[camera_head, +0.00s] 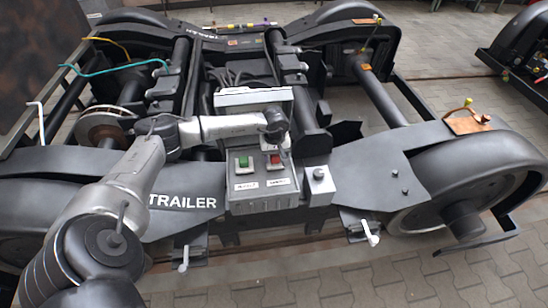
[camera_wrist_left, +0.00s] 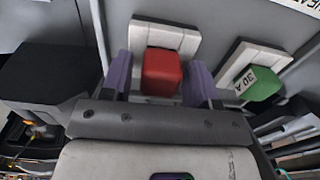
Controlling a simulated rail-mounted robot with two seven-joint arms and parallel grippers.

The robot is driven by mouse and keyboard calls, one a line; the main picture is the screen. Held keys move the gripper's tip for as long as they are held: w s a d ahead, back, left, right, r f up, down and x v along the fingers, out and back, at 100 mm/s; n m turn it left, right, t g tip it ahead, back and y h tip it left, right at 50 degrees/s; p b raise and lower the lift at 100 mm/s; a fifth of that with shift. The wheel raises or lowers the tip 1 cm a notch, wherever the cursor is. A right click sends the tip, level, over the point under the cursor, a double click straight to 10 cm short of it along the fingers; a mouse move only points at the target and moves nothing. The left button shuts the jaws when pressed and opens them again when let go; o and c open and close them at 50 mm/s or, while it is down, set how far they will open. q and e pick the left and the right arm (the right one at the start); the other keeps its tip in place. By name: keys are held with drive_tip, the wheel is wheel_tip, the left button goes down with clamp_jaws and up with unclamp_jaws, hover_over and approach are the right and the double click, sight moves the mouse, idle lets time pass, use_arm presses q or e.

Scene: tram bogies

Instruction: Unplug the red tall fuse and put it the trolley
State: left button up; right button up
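The red fuse (camera_head: 275,161) sits in a white-plated holder on the right of the grey control box (camera_head: 262,204). In the left wrist view the red fuse (camera_wrist_left: 162,72) stands between the two purple fingers of my left gripper (camera_wrist_left: 160,78). The fingers are open, one on each side, with a gap visible on the left. Whether the right-hand finger touches it I cannot tell. In the head view my left gripper (camera_head: 277,143) is just above and behind the fuse. My right gripper is not in view. I cannot make out a trolley.
A green fuse (camera_head: 243,161) sits close beside the red one; it also shows in the left wrist view (camera_wrist_left: 258,84). A raised lid (camera_head: 253,96) stands behind my gripper. A small grey box (camera_head: 319,186) is to the right. The bogie frame (camera_head: 385,165) surrounds the area.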

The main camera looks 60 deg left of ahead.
use_arm(q)
clamp_jaws()
idle(0.3)
drive_tip(key=shift+r, duration=0.15)
drive_tip(key=shift+r+p, duration=2.2)
drive_tip(key=shift+r, duration=0.7)
